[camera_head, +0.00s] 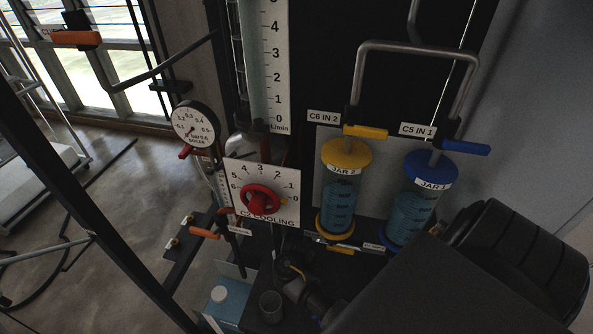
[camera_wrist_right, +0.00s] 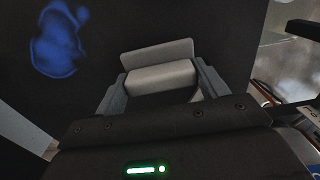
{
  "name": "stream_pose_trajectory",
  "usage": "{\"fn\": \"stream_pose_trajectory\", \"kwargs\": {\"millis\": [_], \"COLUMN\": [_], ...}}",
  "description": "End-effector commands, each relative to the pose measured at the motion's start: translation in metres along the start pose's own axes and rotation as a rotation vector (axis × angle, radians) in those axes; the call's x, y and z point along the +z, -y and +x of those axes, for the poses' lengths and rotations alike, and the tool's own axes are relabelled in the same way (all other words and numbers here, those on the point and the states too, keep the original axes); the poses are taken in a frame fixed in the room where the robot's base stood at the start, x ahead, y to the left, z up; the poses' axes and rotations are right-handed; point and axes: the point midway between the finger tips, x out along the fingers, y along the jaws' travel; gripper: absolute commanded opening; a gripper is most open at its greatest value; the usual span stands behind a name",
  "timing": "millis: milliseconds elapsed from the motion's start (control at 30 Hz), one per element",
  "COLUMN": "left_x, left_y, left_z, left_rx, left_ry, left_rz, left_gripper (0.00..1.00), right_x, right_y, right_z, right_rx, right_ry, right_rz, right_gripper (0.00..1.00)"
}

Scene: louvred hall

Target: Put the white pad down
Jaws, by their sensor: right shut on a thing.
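In the right wrist view, my right gripper (camera_wrist_right: 160,82) is shut on the white pad (camera_wrist_right: 160,76). The pad looks pale grey in this light, a rounded block with a thin flat plate (camera_wrist_right: 157,52) along its far side. A dark surface fills the view behind it; I cannot tell whether the pad touches it. I cannot make out the pad or the right fingertips in the head view. My left gripper is not in view.
A blue smear (camera_wrist_right: 58,42) marks the dark surface, left of the pad. In the head view, a yellow-capped jar (camera_head: 341,198), a blue-capped jar (camera_head: 415,205), a red cooling knob (camera_head: 260,200) and a round gauge (camera_head: 193,127) crowd the panel. A small cup (camera_head: 270,307) stands below.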

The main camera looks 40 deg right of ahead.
Motion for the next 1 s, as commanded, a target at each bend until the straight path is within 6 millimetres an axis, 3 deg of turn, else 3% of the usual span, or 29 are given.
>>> {"fn": "stream_pose_trajectory", "kwargs": {"millis": [33,100,533,567,700,1000], "left_x": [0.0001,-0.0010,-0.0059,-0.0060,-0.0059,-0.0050], "left_y": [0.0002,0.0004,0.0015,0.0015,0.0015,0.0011], "left_z": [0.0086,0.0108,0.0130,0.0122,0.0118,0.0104], "left_rx": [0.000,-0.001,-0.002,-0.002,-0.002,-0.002], "left_ry": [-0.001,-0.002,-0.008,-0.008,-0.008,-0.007], "left_rz": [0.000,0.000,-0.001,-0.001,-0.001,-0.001], "left_gripper": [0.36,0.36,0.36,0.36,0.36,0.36], "right_x": [0.0008,0.0007,0.0001,0.0000,0.0001,-0.0001], "right_y": [0.0005,0.0007,0.0001,0.0000,0.0000,-0.0002], "right_z": [0.0117,0.0166,0.0209,0.0201,0.0197,0.0179], "right_rx": [-0.001,-0.001,0.000,0.000,0.000,0.000], "right_ry": [0.002,0.002,-0.001,-0.001,-0.001,-0.001], "right_rz": [0.003,0.001,0.000,0.000,0.000,0.000], "right_gripper": [0.54,0.54,0.54,0.75,0.93,0.94]}}
